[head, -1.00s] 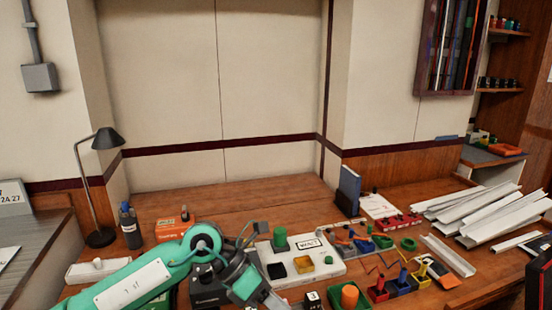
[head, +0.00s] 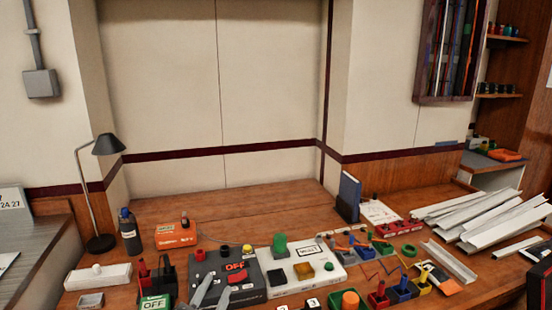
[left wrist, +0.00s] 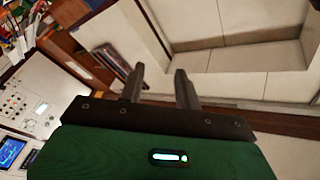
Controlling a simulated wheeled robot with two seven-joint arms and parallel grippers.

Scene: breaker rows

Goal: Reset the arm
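My left gripper (head: 217,284) shows only as two grey fingers at the bottom edge of the head view. They overlap the front of the dark breaker box (head: 262,291) in the picture; I cannot tell whether they touch it. In the left wrist view the left gripper (left wrist: 160,72) has its two dark fingers apart with nothing between them. The rest of my left arm is out of the head view. My right gripper and right arm are not in view.
The dark box carries an orange OFF label (head: 236,266) and a red switch. A white box (head: 305,279) with a green block stands beside it. A lamp (head: 107,143) and bottle (head: 130,231) stand left. White trunking (head: 483,211) lies right. The table's back (head: 240,200) is clear.

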